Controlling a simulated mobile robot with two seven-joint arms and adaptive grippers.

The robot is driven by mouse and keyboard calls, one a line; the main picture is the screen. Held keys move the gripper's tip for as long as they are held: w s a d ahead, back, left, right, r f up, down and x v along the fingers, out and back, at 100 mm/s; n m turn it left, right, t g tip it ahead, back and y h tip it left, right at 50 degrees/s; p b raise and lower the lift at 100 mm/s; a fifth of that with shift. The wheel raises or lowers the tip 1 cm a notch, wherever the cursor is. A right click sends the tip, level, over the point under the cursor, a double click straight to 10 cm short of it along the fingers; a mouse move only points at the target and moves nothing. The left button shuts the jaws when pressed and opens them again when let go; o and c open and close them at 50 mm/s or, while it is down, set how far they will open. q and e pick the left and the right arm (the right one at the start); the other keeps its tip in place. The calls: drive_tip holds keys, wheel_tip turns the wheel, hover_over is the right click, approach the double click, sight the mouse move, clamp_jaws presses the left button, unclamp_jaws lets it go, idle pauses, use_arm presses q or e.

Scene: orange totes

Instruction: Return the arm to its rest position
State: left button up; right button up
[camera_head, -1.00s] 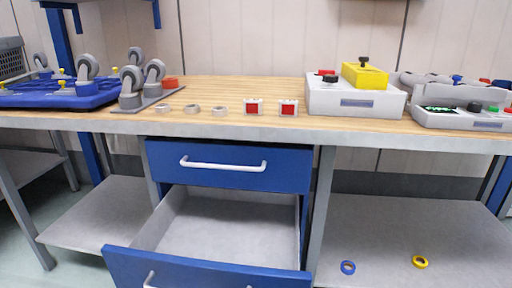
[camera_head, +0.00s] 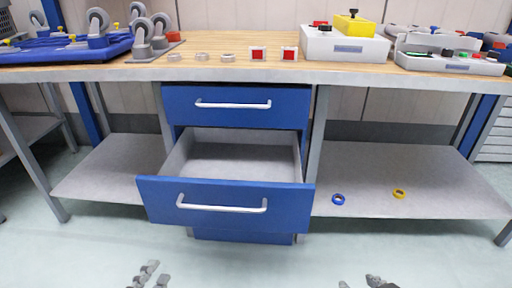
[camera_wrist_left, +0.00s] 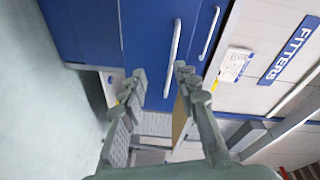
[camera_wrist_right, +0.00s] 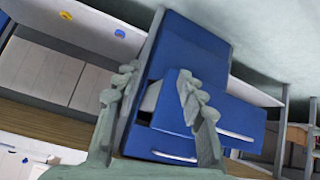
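My left gripper (camera_head: 150,275) shows at the bottom edge of the head view, above the floor in front of the bench. In the left wrist view its two fingers (camera_wrist_left: 160,72) are apart with nothing between them. My right gripper (camera_head: 362,283) is at the bottom edge too, right of the drawers and mostly cut off. In the right wrist view its fingers (camera_wrist_right: 157,76) are also apart and empty. Both grippers are clear of the bench and touch nothing. Most of both arms is outside the head view.
A blue lower drawer (camera_head: 225,205) stands pulled out and looks empty; the blue upper drawer (camera_head: 237,105) is shut. The wooden bench (camera_head: 240,72) carries casters, rings, red-topped squares and boxes. Blue tape (camera_head: 338,199) and yellow tape (camera_head: 399,193) lie on the lower shelf. The floor in front is clear.

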use_arm(q)
drive_tip(key=s+a+f+n+g+y+p, duration=0.2)
drive_tip(key=s+f+n+g+p, duration=0.1)
drive_tip(key=f+n+g, duration=0.3)
drive_tip(key=s+a+f+n+g+y+p, duration=0.2)
drive_tip(key=s+f+n+g+y+p, duration=0.1)
drive_tip(key=s+f+n+g, duration=0.2)
wheel_tip(320, 180, down, 2)
drive_tip(key=n+g, duration=0.3)
drive_tip(key=n, duration=0.1)
drive_tip(key=shift+a+f+y+p, duration=0.2)
drive_tip(key=shift+a+y+p, duration=0.1)
drive_tip(key=shift+p, duration=0.05)
use_arm(e)
drive_tip(key=s+d+f+g+h, duration=0.1)
drive_tip(key=s+d+f+g, duration=0.2)
drive_tip(key=f, duration=0.4)
drive_tip(key=s+d+f+m+g+h, duration=0.1)
drive_tip(key=s+d+f+g, duration=0.2)
drive_tip(key=f, duration=0.4)
drive_tip(key=shift+s+d+g, duration=0.3)
drive_tip(key=shift+s+d, duration=0.45)
drive_tip(key=shift+s, duration=0.05)
